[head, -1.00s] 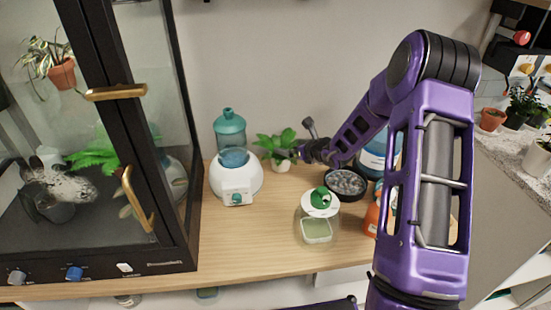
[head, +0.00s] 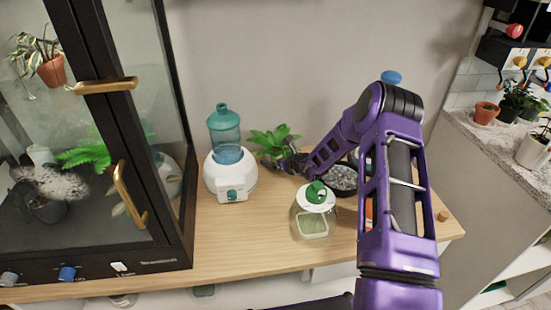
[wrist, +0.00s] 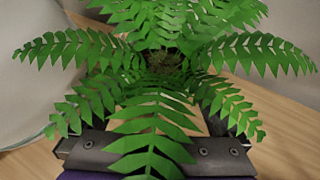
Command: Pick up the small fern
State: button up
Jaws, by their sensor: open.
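The small fern (head: 272,140) stands on the wooden cabinet top, right of the white humidifier. In the head view my gripper (head: 288,161) is at its lower right and hides most of its pot. In the wrist view the green fronds (wrist: 155,105) spread over the jaws and hang across them. My gripper (wrist: 155,148) is open, with a jaw showing at each side below the plant's centre. The pot is mostly hidden under the leaves, so I cannot tell whether the jaws are around it.
The white humidifier (head: 230,177) with a teal tank stands close on the left. A black bowl of pebbles (head: 343,179) and a clear jar with a green-and-white lid (head: 315,198) are on the right. A glass terrarium cabinet (head: 165,262) fills the left. The front wood is clear.

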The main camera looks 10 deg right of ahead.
jog(key=shift+w+a+f, duration=0.15)
jog(key=shift+w+f, duration=0.05)
jog(key=shift+w, duration=0.15)
jog(key=shift+r, duration=0.1)
jog(key=c, duration=1.4)
